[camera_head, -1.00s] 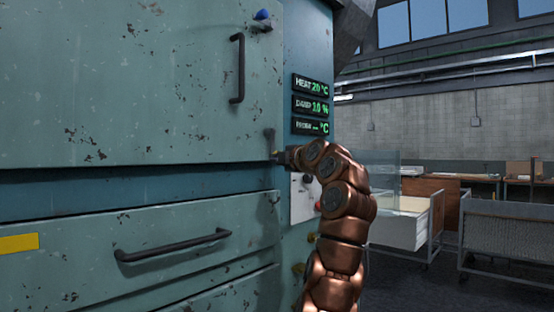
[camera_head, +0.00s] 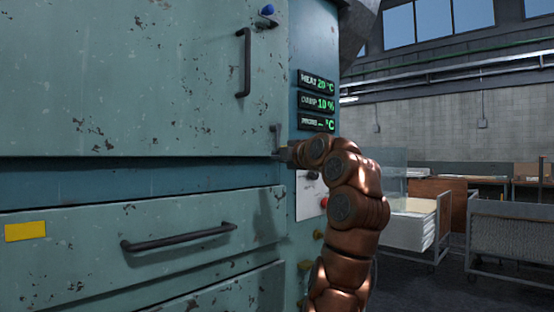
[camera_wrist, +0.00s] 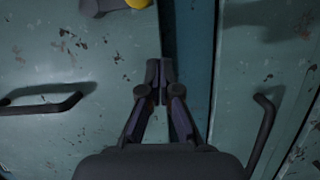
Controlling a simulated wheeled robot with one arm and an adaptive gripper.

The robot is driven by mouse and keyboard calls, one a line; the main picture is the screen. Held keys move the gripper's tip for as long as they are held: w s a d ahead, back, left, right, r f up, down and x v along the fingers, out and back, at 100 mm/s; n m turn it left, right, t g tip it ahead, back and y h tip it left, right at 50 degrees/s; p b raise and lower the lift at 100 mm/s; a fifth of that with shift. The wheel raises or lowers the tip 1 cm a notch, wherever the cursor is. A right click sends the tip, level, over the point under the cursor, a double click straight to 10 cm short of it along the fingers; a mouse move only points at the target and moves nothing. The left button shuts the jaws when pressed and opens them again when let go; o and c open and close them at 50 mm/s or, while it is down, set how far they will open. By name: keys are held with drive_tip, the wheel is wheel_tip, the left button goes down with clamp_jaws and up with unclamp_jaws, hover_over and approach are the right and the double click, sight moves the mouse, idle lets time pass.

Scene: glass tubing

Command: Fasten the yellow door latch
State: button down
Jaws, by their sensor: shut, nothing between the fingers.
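The yellow door latch shows in the wrist view as a dark grey lever (camera_wrist: 98,6) with a yellow knob (camera_wrist: 137,3), cut off by the top edge. In the head view its dark lever (camera_head: 276,134) stands upright at the door's lower right corner; the knob there is hidden by my gripper. The worn teal door (camera_head: 140,80) looks flush with the cabinet front. My gripper (camera_wrist: 159,72) is shut and empty. Its tips are over the door's lower edge, short of the yellow knob. It also shows in the head view (camera_head: 281,155), just below the lever.
A blue knob (camera_head: 267,10) sits at the door's upper right. The door handle (camera_head: 244,62) and drawer handle (camera_head: 180,238) stick out. A display panel (camera_head: 316,102) and several small knobs are on the right frame. Wire carts (camera_head: 510,235) stand off to the right.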

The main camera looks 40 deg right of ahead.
drive_tip(key=s+b, duration=0.2)
drive_tip(key=s, duration=0.4)
drive_tip(key=shift+s+a+f, duration=0.15)
drive_tip(key=shift+s+a, duration=0.05)
drive_tip(key=shift+a, duration=0.25)
